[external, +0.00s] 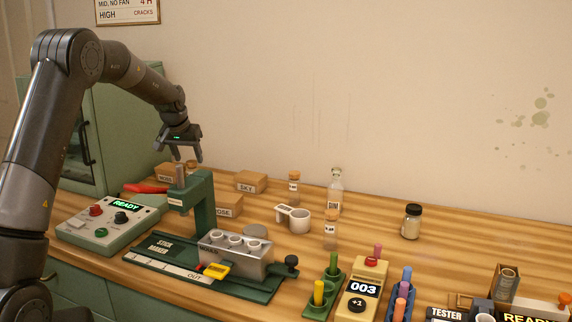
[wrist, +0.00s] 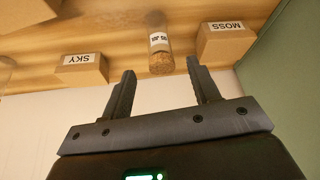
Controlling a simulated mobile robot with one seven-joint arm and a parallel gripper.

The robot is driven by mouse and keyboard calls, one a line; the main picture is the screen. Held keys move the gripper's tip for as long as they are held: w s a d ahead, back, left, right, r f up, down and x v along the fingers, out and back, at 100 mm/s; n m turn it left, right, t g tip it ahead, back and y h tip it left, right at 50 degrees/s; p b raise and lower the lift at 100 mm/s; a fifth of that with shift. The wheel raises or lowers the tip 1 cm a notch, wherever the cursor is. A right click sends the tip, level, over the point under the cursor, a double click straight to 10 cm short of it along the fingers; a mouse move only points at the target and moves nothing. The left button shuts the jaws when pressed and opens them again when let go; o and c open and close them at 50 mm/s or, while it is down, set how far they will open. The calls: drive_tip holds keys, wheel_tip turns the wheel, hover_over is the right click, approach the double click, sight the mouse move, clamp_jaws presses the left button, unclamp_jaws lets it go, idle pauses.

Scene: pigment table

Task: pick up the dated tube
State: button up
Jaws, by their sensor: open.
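A corked glass tube (wrist: 159,42) with a white label shows in the wrist view, between the SKY and MOSS boxes. The dark marks on its label are too small to read. Its cork end faces my gripper (wrist: 161,70), whose fingers are open and empty, with the tube beyond the gap between their tips. In the external view my gripper (external: 183,154) hangs above the back left of the table, and a cork top (external: 191,163) shows just below it. Two more corked, labelled tubes stand further right, one at the back (external: 294,187) and one nearer (external: 331,232).
The MOSS box (wrist: 227,38) and the SKY box (wrist: 82,70) flank the tube. A green stick-maker press (external: 203,200) stands in front, below my gripper. A green cabinet (external: 115,125) is at left.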

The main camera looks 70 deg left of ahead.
sight(193, 169)
drive_tip(key=x, duration=0.7)
drive_tip(key=shift+w+a, duration=0.1)
drive_tip(key=shift+a, duration=0.1)
drive_tip(key=shift+r, duration=0.1)
drive_tip(key=c, duration=1.1)
